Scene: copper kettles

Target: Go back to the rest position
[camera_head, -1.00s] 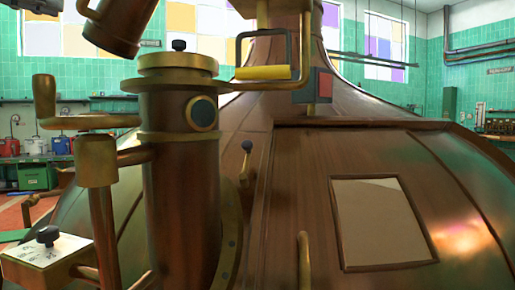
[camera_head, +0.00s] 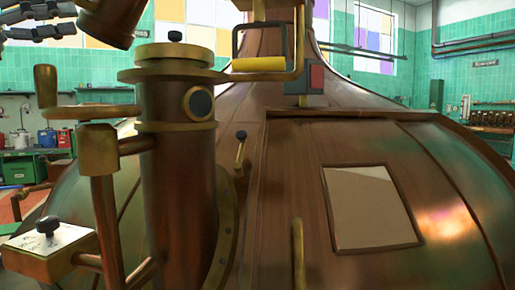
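A large copper kettle (camera_head: 285,200) fills the middle and right of the head view. It has a pale rectangular window (camera_head: 370,207) in its sloping side. A brass-trimmed copper column (camera_head: 178,190) stands upright in front of it. My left gripper (camera_head: 70,21) shows at the top left edge as dark jointed fingers, cut off by the frame. It is beside the tilted copper pipe (camera_head: 112,18). No object shows between its fingers, and their opening is unclear. My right gripper is out of view.
A brass crank (camera_head: 46,90) and a white-topped box with a black knob (camera_head: 45,240) stand close at left. A yellow-gripped handle (camera_head: 259,65) sits above the kettle. Green cabinets (camera_head: 22,168) and tiled walls are farther back.

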